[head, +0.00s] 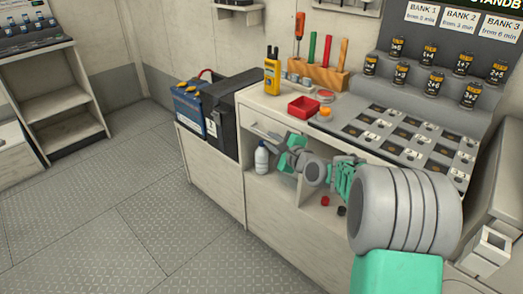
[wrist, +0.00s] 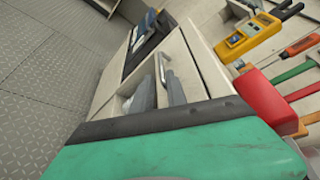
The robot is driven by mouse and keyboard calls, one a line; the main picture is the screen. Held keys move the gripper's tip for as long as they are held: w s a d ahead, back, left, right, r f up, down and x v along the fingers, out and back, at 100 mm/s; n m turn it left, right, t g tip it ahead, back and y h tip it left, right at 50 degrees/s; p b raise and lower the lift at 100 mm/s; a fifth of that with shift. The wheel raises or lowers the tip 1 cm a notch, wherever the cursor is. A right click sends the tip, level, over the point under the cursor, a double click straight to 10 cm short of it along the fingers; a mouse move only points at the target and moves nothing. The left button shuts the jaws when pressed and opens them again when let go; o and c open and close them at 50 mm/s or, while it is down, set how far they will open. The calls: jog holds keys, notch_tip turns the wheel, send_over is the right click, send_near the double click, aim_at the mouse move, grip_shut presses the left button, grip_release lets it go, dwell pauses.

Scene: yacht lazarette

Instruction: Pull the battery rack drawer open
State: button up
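The drawer (head: 258,121) is a pale front just under the countertop, with a thin metal handle (head: 266,131). It looks shut, flush with the cabinet. My gripper (head: 281,142) is close in front of the drawer, at its right part, and hides some of it. In the wrist view the handle (wrist: 163,70) shows just beyond the grey fingertips (wrist: 160,88). The fingers are apart with a gap between them. I see nothing held. Whether a finger touches the handle I cannot tell.
A white bottle (head: 261,157) stands on the open shelf below the drawer. A dark battery box (head: 232,115) stands to the left. The floor (head: 130,210) in front is clear.

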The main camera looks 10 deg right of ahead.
aim_at(263, 134)
jog(key=x, duration=0.3)
jog(key=b+x, duration=0.1)
jog(key=x, duration=0.3)
jog(key=shift+w+a+r, duration=0.1)
jog(key=shift+w+r, duration=0.05)
jog(key=shift+w, duration=0.15)
grip_shut()
jog(key=shift+r, duration=0.1)
dwell(0.9)
